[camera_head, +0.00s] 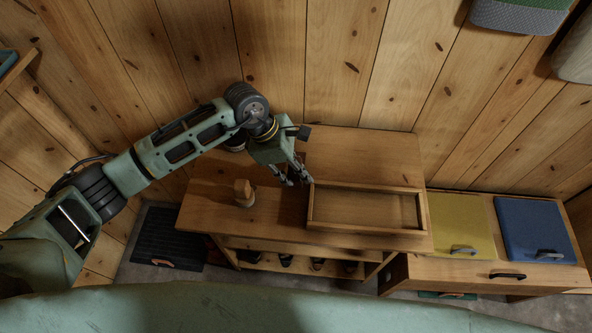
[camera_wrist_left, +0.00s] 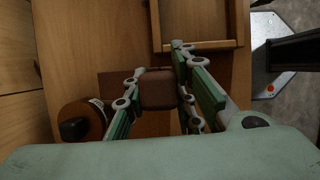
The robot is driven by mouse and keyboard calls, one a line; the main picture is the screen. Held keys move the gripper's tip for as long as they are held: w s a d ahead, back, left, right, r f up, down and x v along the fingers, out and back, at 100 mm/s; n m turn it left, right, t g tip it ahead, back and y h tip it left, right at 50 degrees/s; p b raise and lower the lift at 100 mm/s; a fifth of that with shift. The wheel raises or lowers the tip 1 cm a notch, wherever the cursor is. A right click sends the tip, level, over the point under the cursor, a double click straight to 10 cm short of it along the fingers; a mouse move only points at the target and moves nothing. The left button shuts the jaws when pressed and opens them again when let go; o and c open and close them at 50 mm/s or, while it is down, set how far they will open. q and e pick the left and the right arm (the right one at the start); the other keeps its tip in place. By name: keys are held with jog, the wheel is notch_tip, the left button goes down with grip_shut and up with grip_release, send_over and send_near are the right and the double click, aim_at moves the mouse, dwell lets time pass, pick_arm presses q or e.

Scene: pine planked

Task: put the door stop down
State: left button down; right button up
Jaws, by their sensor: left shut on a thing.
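My left gripper (camera_head: 294,178) is over the wooden bench, just left of a shallow wooden tray. In the left wrist view, the left gripper (camera_wrist_left: 158,98) is shut on a brown block, which I take as the door stop (camera_wrist_left: 157,92). The block sits between the two green-padded fingers. In the head view the block cannot be made out clearly at the fingertips. Whether it touches the bench top is not clear. My right gripper is in neither view.
The shallow tray (camera_head: 365,230) on the bench (camera_head: 210,208) looks empty. A round wooden item with a knob (camera_head: 243,196) stands left of the gripper. Yellow (camera_head: 458,222) and blue (camera_head: 535,228) pads lie on the lower cabinet at right. Shoes stand on the shelf below.

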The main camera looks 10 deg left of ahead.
pick_arm(q)
jog(key=shift+f, duration=1.1)
jog(key=shift+f, duration=0.1)
jog(key=c, duration=1.5)
grip_release()
jog(key=shift+o, duration=0.2)
